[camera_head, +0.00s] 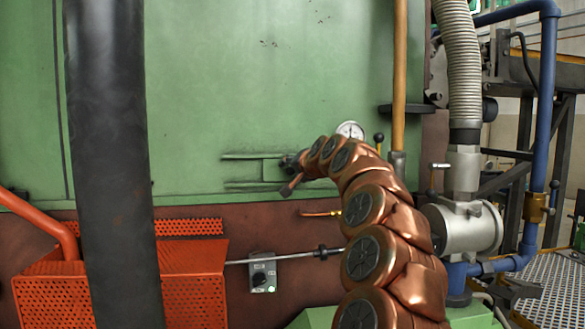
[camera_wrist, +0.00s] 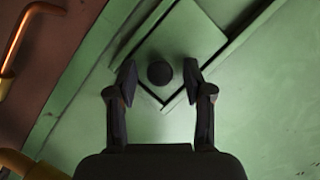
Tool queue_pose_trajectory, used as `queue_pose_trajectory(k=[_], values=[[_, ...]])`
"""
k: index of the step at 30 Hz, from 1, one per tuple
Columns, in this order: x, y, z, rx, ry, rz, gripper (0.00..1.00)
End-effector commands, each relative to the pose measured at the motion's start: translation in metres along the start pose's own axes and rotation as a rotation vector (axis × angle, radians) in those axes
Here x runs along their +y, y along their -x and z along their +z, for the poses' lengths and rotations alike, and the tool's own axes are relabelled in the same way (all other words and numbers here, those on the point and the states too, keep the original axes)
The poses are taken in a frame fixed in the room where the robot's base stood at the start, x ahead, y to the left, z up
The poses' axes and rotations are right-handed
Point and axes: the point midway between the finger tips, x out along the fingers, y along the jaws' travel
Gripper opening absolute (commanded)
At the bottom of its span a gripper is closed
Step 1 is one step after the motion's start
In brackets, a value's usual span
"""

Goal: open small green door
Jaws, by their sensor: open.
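The small green door (camera_wrist: 183,35) is a square panel set between dark grooves and looks shut. In the head view, the small green door (camera_head: 272,170) sits between two horizontal rails on the big green wall, its right part hidden by my arm's end. A round dark knob (camera_wrist: 160,73) stands on the door. My gripper (camera_wrist: 161,68) is open, with one finger on each side of the knob and a visible gap to both. How deep the fingertips reach along the knob I cannot tell. In the head view, my gripper (camera_head: 289,176) is small and partly hidden.
A white gauge (camera_head: 350,131) and an orange vertical pipe (camera_head: 399,70) are right of the door. A perforated orange box (camera_head: 190,275) and a grey switch box (camera_head: 262,272) are below. A copper tube (camera_wrist: 25,35) shows at the wrist view's upper left.

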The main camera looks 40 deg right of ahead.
Motion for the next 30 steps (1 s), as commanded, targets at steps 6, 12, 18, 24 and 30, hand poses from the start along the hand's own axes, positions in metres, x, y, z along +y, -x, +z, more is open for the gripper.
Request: queue_pose_trajectory(k=[6, 12, 18, 24, 30], values=[[0.0002, -0.0004, 0.0003, 0.000, 0.000, 0.000, 0.51], [0.0002, -0.0003, 0.0004, -0.001, 0.000, 0.000, 0.31], [0.0001, -0.0002, 0.0004, -0.001, 0.000, 0.000, 0.10], [0.0001, -0.0001, 0.0004, -0.001, 0.000, 0.000, 0.00], [0.0001, -0.0001, 0.0004, -0.001, 0.000, 0.000, 0.00]])
